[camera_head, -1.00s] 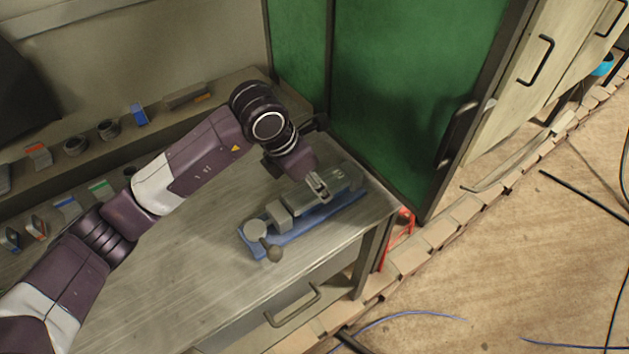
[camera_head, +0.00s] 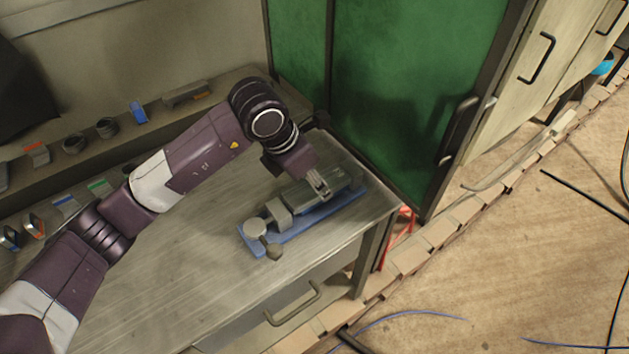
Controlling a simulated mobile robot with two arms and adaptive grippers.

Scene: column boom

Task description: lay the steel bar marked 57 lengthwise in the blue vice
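The blue vice (camera_head: 290,235) lies on the workbench near its right end, with a blue base, grey metal jaws and a round grey knob (camera_head: 255,228) at its near-left end. My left gripper (camera_head: 320,187) points down at the grey upper part of the vice, towards its far-right half. Its small fingertips are hard to make out against the grey metal, so I cannot tell whether they are open or shut. I cannot single out a steel bar or a 57 marking; grey metal lies around the fingertips. My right gripper is not in view.
The workbench top (camera_head: 180,270) is clear in front of the vice. A shelf at the back holds several small items, including a blue one (camera_head: 139,111). A green cabinet door (camera_head: 410,90) stands close behind the vice. A drawer handle (camera_head: 293,305) sticks out at the front.

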